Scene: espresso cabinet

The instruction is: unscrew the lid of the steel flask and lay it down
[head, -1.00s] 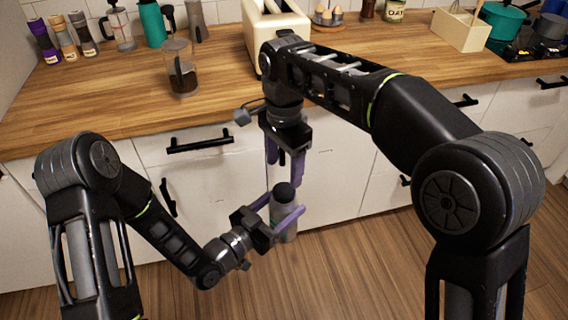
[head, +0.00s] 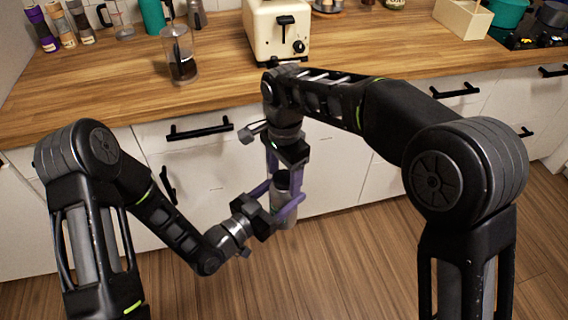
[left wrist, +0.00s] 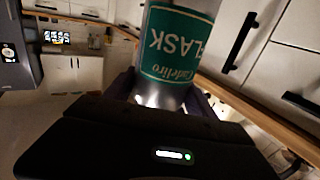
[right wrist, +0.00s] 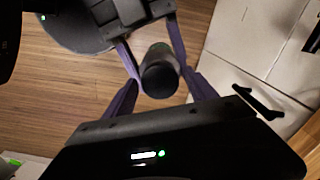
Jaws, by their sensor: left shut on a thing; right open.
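The steel flask (head: 285,213) is upright in front of the cabinet, in the air. In the left wrist view its green label (left wrist: 177,45) shows upside down. My left gripper (head: 281,198) is shut around the flask body from the side. The dark lid (right wrist: 160,80) is on top of the flask. My right gripper (right wrist: 162,83) points down over the flask, open, with one purple finger on either side of the lid. In the right wrist view there are gaps between the fingers and the lid. In the head view the right fingers partly hide the lid.
The wooden counter (head: 120,92) is behind my grippers. A French press (head: 181,55) and a cream toaster (head: 276,32) stand on it. Counter space between and in front of them is clear. Drawer handles (head: 200,131) stick out from the white cabinet fronts.

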